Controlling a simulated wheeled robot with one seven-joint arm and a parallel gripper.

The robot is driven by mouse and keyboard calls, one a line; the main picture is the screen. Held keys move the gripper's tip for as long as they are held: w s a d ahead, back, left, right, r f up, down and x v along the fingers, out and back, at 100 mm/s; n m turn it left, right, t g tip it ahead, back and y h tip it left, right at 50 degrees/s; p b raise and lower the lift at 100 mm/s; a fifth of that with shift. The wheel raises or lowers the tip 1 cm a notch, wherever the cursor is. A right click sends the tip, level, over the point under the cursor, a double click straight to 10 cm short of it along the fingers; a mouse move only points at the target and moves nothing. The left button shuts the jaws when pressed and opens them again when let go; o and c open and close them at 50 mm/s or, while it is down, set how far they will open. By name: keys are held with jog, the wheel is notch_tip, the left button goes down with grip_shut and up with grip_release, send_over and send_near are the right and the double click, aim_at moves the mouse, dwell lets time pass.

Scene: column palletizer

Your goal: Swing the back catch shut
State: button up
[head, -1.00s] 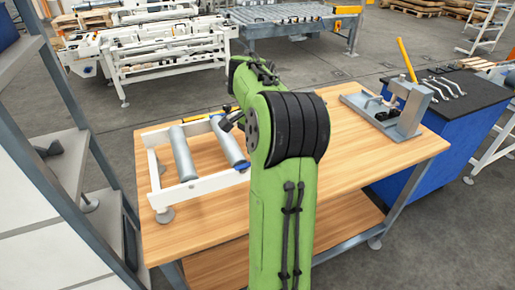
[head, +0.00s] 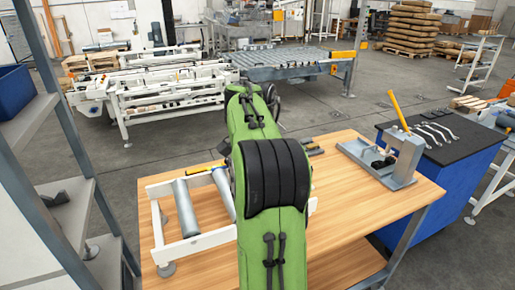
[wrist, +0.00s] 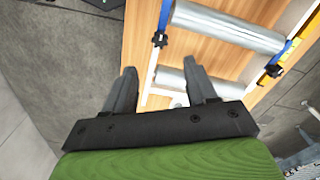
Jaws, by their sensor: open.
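A white frame (head: 200,244) holding grey rollers (head: 185,208) lies on the left of the wooden table. In the head view my green arm hides the gripper and part of the frame.
A grey fixture with a yellow handle (head: 398,110) stands at the table's right end. A blue cabinet (head: 440,180) with wrenches on top is beside it. A grey shelf rack (head: 62,195) is close on the left.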

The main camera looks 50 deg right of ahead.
notch_tip(320, 180, up, 5)
jog(key=shift+r+p, duration=0.15)
jog(key=shift+p, duration=0.9)
jog(key=shift+a, duration=0.1)
jog(key=s+a+r+n+t+h, duration=0.1)
jog(key=a+r+n+t+h, duration=0.15)
jog(key=a+n, duration=1.15)
jog(key=s+a+f+n+t+y, duration=0.1)
jog(key=s+a+f+n, duration=0.1)
jog(key=a, duration=0.6)
jog(key=s+a+f+n+t+y, duration=0.1)
jog(key=s+a+f+n+t, duration=0.1)
jog(key=s+a, duration=0.4)
notch_tip(320, 180, down, 3)
jog(key=a+n, duration=0.1)
jog(key=a, duration=0.2)
jog(key=shift+s+d+r+y, duration=0.1)
jog(key=shift+s+y, duration=0.05)
jog(key=shift+y, duration=0.1)
